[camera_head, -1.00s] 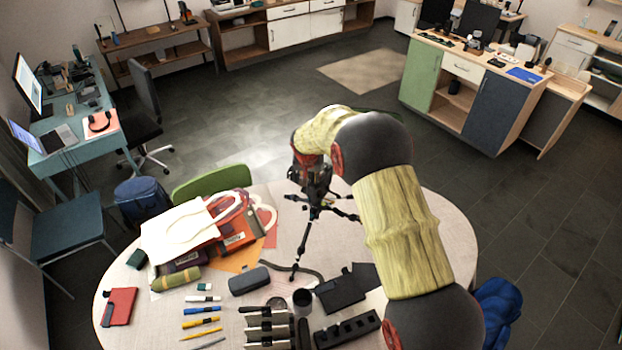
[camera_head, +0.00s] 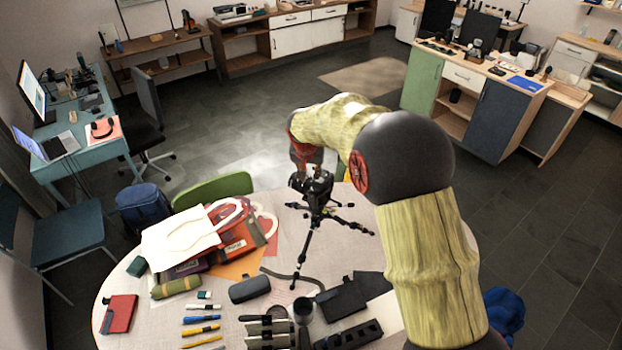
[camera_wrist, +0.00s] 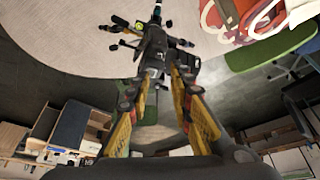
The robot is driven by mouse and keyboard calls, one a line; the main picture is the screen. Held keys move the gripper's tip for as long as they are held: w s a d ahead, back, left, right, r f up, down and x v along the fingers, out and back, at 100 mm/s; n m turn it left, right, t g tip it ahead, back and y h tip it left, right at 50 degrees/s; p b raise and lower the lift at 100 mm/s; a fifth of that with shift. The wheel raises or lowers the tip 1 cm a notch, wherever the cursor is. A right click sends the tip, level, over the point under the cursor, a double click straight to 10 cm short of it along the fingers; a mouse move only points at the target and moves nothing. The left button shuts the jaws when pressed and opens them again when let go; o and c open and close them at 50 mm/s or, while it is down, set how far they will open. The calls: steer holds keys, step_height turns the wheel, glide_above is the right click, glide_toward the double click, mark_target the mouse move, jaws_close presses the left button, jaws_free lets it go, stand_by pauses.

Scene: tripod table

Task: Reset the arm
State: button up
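A black tripod (camera_head: 318,190) stands on its spread legs on the round pale table (camera_head: 120,295), near the far edge. My arm reaches over the table from the right, and my gripper (camera_head: 307,170) is just behind the tripod's top, partly hidden by it and by my arm. In the wrist view, my gripper (camera_wrist: 158,80) has its two yellow-and-black fingers spread apart. The tripod (camera_wrist: 155,45) shows between and beyond the fingertips. I cannot tell whether a finger touches it.
Bags (camera_head: 185,230) lie on the table's left. Pens (camera_head: 200,330), a grey case (camera_head: 249,289), a dark cup (camera_head: 303,310) and black boxes (camera_head: 345,300) lie at the front. A green chair (camera_head: 215,190) stands at the far edge. Open floor (camera_head: 270,125) lies beyond.

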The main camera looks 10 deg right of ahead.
steer(key=shift+s+r, duration=0.15)
steer(key=shift+r, duration=0.15)
steer(key=shift+a, duration=0.1)
steer(key=s+f+n+y+b, duration=0.1)
steer(key=s+b, duration=0.9)
steer(key=s, duration=1.1)
steer(key=s+d+f+n+t+b, duration=0.1)
steer(key=s+b, duration=0.8)
steer(key=s, duration=1.2)
steer(key=shift+s+d+f+n+y+b, duration=0.25)
steer(key=shift+f+n+y+b, duration=0.15)
steer(key=shift+f+n, duration=0.65)
steer(key=shift+r, duration=0.25)
